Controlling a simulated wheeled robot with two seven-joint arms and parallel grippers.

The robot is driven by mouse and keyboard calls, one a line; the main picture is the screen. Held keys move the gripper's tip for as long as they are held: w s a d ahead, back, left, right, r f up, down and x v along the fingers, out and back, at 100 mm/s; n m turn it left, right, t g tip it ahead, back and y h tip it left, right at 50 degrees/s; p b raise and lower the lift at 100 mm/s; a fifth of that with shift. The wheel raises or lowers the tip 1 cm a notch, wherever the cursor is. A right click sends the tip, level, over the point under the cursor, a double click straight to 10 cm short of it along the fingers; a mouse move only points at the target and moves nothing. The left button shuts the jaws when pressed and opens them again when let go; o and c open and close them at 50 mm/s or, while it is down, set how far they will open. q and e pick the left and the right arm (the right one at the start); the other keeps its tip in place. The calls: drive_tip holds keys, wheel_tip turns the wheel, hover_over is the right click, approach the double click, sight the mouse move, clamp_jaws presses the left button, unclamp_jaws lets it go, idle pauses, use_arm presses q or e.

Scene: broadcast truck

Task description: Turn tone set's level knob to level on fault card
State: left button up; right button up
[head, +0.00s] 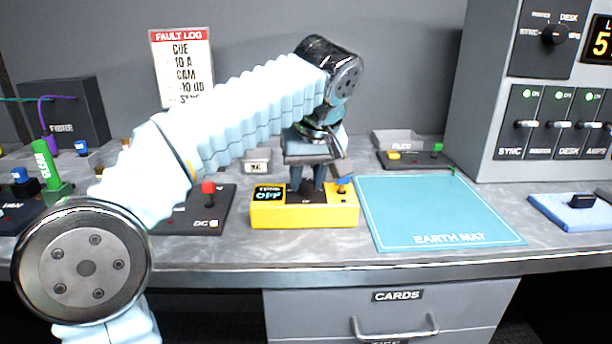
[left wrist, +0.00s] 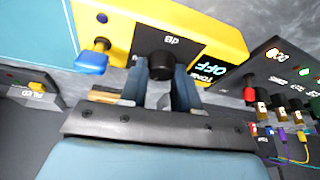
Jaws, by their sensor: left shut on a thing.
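The yellow tone set (head: 337,212) stands on the bench left of the earth mat, its display reading OFF. In the left wrist view the tone set (left wrist: 117,21) shows a black level knob (left wrist: 161,66) under a dB label and a blue-capped switch (left wrist: 92,58). My left gripper (head: 306,190) points down at the tone set. In the left wrist view its fingers (left wrist: 160,88) are shut on the knob, one on each side. The fault card (head: 182,68) on the wall reads CUE, 10 A, CAM, -10 dB, SYNC, its lower part partly hidden by my arm. My right gripper is out of view.
The teal earth mat (head: 440,212) lies flat and empty on the right. A black DC box (head: 213,196) with a red knob is left of the tone set. A switch panel (head: 560,105) rises at the right. A blue pad (head: 576,213) holds a black item.

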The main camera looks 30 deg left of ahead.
use_arm(q)
drive_tip(key=shift+w+n+g+y, duration=0.1)
drive_tip(key=shift+n+g+y, duration=0.25)
drive_tip(key=shift+n, duration=0.8)
drive_tip(key=shift+n+g+y, duration=0.15)
drive_tip(key=shift+n+g, duration=0.3)
drive_tip(key=shift+n, duration=0.7)
drive_tip(key=o, duration=1)
drive_tip(key=shift+o, duration=0.2)
